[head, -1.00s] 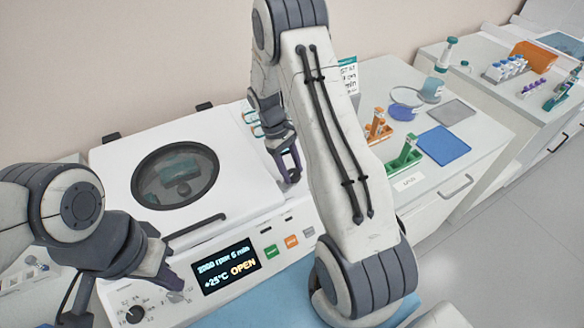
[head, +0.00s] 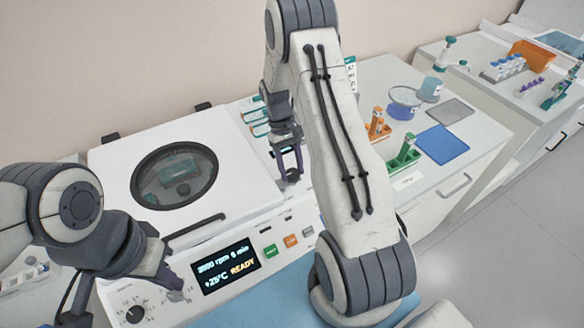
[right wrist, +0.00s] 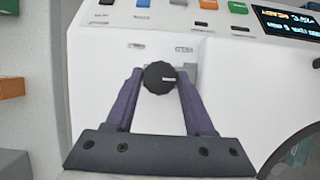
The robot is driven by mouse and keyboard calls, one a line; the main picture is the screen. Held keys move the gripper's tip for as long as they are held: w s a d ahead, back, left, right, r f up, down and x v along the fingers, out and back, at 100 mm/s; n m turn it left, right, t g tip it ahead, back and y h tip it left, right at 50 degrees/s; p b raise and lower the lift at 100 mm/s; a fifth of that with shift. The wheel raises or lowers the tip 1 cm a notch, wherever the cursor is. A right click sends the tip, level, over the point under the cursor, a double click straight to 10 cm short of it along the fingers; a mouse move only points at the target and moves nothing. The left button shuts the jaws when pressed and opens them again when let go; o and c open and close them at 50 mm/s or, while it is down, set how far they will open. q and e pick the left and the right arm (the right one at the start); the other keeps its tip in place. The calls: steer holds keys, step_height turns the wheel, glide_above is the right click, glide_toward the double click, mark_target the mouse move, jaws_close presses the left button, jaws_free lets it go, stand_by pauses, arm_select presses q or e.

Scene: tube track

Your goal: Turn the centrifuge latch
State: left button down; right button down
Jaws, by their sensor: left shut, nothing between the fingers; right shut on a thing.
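The centrifuge is the white machine with a closed lid (head: 115,155) and a round dark window (head: 174,176). Its latch is a black ridged knob with a pale pointer mark, seen in the right wrist view (right wrist: 159,78) on the white casing. My right gripper (head: 291,172) is over the casing to the right of the lid. In the right wrist view its purple fingers (right wrist: 160,84) are shut on the knob, one on each side. The display (head: 226,270) reads READY. My left gripper (head: 176,284) is shut and empty by the front panel, left of the display.
A black bar handle (head: 195,226) runs along the lid's front edge. Green (head: 270,251) and orange (head: 291,241) buttons are right of the display. Tube racks (head: 403,155) and a blue mat (head: 443,142) are on the bench to the right.

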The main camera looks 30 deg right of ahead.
steer(key=shift+c, duration=1.3)
jaws_free()
steer(key=b+v, duration=0.2)
steer(key=v, duration=0.8)
steer(key=shift+r+b, duration=0.3)
